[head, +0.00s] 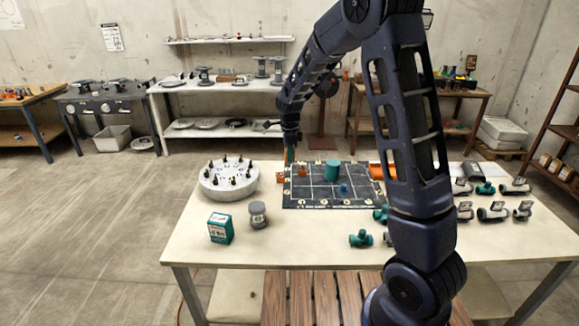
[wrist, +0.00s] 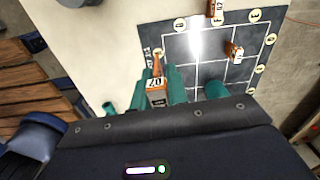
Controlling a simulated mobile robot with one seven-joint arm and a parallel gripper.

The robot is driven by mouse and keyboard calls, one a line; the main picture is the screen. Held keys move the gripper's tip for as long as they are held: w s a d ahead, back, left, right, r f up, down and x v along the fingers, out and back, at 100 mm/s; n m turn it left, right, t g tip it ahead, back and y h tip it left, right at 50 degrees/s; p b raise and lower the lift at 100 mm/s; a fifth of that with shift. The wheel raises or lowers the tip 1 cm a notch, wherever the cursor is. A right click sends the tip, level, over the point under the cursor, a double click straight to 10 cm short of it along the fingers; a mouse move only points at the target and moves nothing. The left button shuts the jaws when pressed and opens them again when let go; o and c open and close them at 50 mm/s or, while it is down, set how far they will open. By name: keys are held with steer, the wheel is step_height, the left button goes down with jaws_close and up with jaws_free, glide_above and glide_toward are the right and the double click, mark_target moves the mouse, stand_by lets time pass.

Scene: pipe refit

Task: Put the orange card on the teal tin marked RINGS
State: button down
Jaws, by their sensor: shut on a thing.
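My gripper (wrist: 156,86) has teal fingers and is shut on an orange card (wrist: 157,82) with a pale label bearing dark marks. In the head view my gripper (head: 290,155) is above the left edge of the dark gridded mat, and an orange piece (head: 281,177) shows just under it. Whether the card touches the surface is unclear. A teal tin (head: 220,228) with a white label stands at the front left of the table, apart from my gripper. Its lettering is too small to read. The tin is not clearly seen in the wrist view.
A grey-lidded jar (head: 257,214) stands right beside the tin. A white round stand (head: 228,182) with black pegs is behind them. The gridded mat (head: 312,198) holds a teal cylinder (head: 332,170) and small orange pieces. Teal fittings (head: 361,239) lie at the right.

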steer(key=shift+r, duration=0.4)
steer(key=w+d+r, duration=0.5)
steer(key=w+d, duration=0.3)
steer(key=w, duration=0.1)
step_height(320, 180, up, 4)
glide_above(333, 162)
steer(key=shift+m, duration=0.4)
step_height(333, 162, down, 19)
steer(key=shift+d+f, duration=0.1)
steer(key=c, duration=1.4)
jaws_free()
steer(key=shift+f, duration=0.1)
